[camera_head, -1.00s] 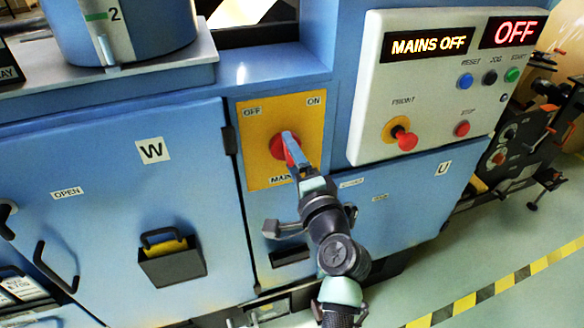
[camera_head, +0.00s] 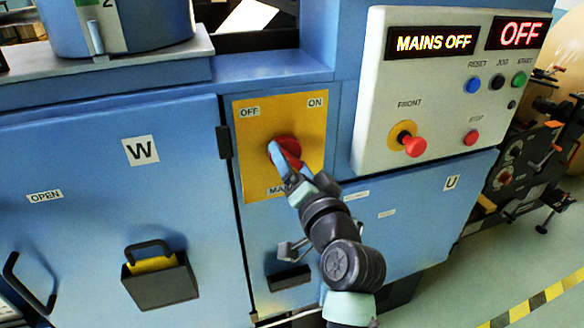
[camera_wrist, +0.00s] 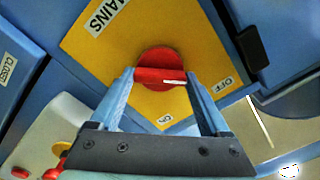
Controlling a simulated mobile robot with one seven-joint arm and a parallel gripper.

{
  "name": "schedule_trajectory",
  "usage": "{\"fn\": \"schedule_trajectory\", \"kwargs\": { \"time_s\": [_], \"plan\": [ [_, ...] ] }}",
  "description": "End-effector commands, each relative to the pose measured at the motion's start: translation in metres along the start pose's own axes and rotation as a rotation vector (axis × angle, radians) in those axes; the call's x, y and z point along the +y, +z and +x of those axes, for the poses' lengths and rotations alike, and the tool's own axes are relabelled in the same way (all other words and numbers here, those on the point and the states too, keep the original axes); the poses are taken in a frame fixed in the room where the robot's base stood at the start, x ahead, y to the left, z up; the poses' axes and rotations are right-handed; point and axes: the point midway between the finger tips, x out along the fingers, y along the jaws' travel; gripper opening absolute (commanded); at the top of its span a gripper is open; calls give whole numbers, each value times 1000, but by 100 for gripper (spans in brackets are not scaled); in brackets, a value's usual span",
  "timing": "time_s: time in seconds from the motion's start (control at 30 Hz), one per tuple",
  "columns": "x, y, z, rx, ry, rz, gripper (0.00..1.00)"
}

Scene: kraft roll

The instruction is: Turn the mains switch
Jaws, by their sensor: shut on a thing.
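The mains switch (camera_head: 290,146) is a red round knob with a raised bar, on a yellow plate (camera_head: 254,172) marked OFF at upper left and ON at upper right. In the wrist view the red bar (camera_wrist: 160,76) lies across the knob, and its white line is at the end towards the OFF label (camera_wrist: 229,83). My gripper (camera_wrist: 161,76) is shut on this bar, with one blue finger at each end. In the head view my gripper (camera_head: 279,151) covers part of the knob. The display (camera_head: 435,42) reads MAINS OFF.
A white control panel (camera_head: 440,115) with a red FRONT knob (camera_head: 414,146) and several buttons stands out to the right. A second display (camera_head: 519,33) reads OFF. A blue door (camera_head: 85,215) with a black bin (camera_head: 162,283) is at left. Open floor lies at lower right.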

Motion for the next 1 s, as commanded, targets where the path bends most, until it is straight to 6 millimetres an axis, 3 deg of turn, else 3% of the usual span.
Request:
{"fn": "schedule_trajectory", "kwargs": {
  "time_s": [0.5,0.53,0.6,0.63,1.0],
  "plan": [
    [1,0,0,-2,3,-23,24],
    [1,0,0,-2,3,-23,84],
    [1,0,0,-2,2,-22,96],
    [1,0,0,-2,2,-21,100],
    [1,0,-8,-1,2,-17,100]
  ]
}}
